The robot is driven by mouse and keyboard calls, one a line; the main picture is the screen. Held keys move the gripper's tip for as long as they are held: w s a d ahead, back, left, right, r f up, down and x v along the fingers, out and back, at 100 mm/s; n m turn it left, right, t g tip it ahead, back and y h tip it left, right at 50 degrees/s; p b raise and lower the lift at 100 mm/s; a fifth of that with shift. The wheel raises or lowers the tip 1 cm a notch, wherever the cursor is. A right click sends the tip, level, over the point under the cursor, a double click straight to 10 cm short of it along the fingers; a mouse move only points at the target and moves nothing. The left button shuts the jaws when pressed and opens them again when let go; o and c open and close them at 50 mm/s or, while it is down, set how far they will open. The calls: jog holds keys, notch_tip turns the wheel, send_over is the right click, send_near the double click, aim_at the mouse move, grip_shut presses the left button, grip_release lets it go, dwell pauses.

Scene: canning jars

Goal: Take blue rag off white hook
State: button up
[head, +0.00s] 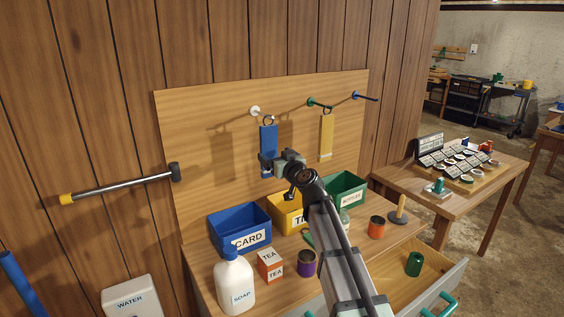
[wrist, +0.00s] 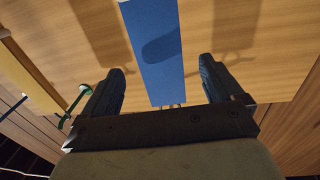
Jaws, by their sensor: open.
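The blue rag (head: 268,138) hangs by a ring from the white hook (head: 255,111) on the upright wooden board. My gripper (head: 272,162) is in front of the rag's lower part in the head view and hides some of it. In the wrist view the blue rag (wrist: 157,45) shows as a flat strip between my two spread fingers (wrist: 163,72), with a gap on each side. My gripper is open and holds nothing. The white hook is not clearly visible in the wrist view.
A yellow rag (head: 326,138) hangs from the green hook (head: 318,104) to the right. The blue hook (head: 365,97) is empty. Blue (head: 240,228), yellow (head: 287,212) and green (head: 345,190) bins stand below on the bench, near a soap bottle (head: 234,282).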

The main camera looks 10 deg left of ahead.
aim_at(270, 147)
jog(key=x, duration=0.8)
jog(key=shift+c, duration=0.4)
jog(key=c, duration=1)
jog(key=shift+o, duration=0.2)
jog(key=shift+r, duration=0.2)
jog(key=shift+r, duration=0.5)
jog(key=shift+s+d, duration=0.1)
jog(key=shift+w+d+v, duration=0.1)
jog(key=shift+d+v, duration=0.05)
jog(key=shift+v, duration=1.55)
jog(key=shift+w+d+v, duration=0.1)
jog(key=shift+v, duration=1.65)
